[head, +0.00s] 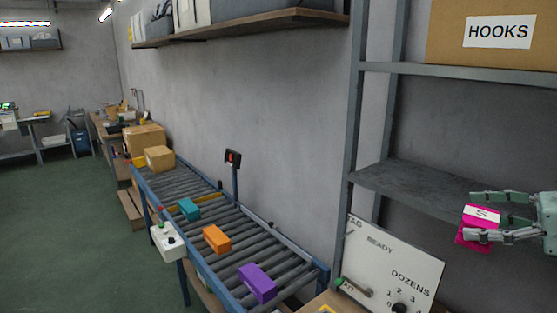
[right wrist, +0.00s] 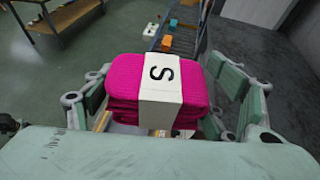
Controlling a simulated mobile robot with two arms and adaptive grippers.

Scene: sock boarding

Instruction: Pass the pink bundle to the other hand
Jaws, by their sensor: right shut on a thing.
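The pink bundle (head: 471,236) is a folded pink stack with a white band marked "S". It is at the right of the head view, held up in front of the grey shelving. My right gripper (head: 478,216) comes in from the right edge and is shut on it. In the right wrist view the bundle (right wrist: 118,88) sits between the two fingers of my right gripper (right wrist: 158,95), with the band facing the camera. My left gripper is in neither view.
A roller conveyor (head: 237,229) carries a teal block (head: 189,209), an orange block (head: 216,240) and a purple block (head: 257,283). A white board (head: 385,262) with a dial stands below the bundle, to its left. A shelf (head: 420,180) is just behind the gripper. Green floor (head: 60,220) is open at left.

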